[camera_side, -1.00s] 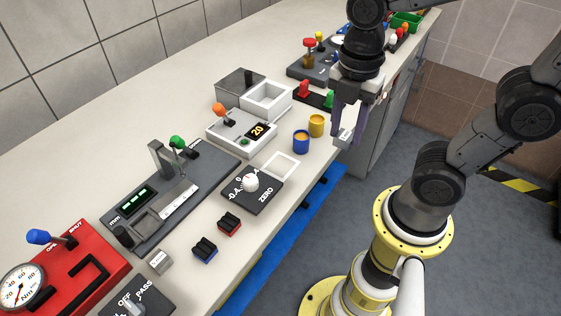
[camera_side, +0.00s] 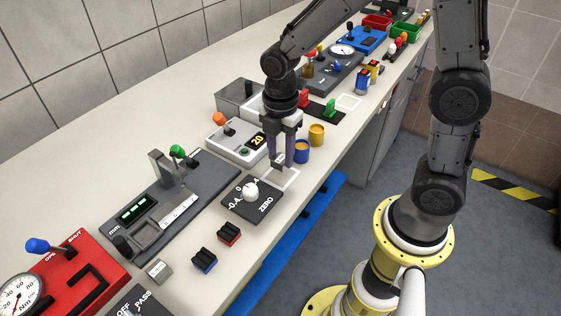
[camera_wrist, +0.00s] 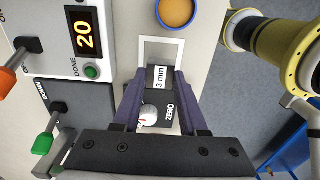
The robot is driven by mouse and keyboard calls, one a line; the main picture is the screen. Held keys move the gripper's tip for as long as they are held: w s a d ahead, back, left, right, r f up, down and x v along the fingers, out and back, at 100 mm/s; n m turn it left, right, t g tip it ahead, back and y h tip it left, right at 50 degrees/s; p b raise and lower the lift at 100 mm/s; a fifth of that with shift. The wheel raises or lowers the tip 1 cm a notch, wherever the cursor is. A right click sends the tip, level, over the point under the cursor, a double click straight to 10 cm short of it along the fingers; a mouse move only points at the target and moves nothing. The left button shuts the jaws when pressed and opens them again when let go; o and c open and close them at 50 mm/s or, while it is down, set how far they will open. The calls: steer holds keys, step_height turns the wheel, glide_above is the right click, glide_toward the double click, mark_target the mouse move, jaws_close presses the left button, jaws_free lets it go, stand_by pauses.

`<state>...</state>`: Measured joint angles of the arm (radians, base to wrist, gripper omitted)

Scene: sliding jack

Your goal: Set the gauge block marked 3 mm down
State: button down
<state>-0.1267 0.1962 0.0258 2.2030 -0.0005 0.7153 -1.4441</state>
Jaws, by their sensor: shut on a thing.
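My gripper (camera_side: 282,166) is shut on the grey gauge block (camera_wrist: 158,78), whose white label reads "3 mm" in the wrist view. The block is between the fingertips, partly hidden by the fingers. In the side view it is low over the bench at the white square outline (camera_side: 293,184). In the wrist view the outline (camera_wrist: 147,38) shows just beyond the block; I cannot tell whether the block touches the bench. Another small grey block (camera_side: 157,269) lies apart at the front left.
The dark ZERO dial panel (camera_side: 250,203) is close to the gripper on the near-left side. A blue cup (camera_side: 302,152) and a yellow cup (camera_side: 317,135) stand close on the other side. The box with the "20" display (camera_side: 257,141) is behind.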

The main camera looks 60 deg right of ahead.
mark_target(280, 158)
steer(key=shift+f, duration=1.55)
steer(key=shift+f, duration=0.2)
steer(key=shift+c, duration=2.2)
jaws_free()
steer(key=shift+r, duration=0.1)
step_height(280, 158, up, 12)
steer(key=s+d+r+m+t, duration=0.2)
steer(key=s+m, duration=0.5)
steer(key=m, duration=0.2)
steer(key=s+d+r+m+t, duration=0.2)
steer(key=s+r+m+t, duration=0.1)
steer(key=s+m, duration=0.5)
steer(key=shift+m+t, duration=0.3)
steer(key=shift+m, duration=0.2)
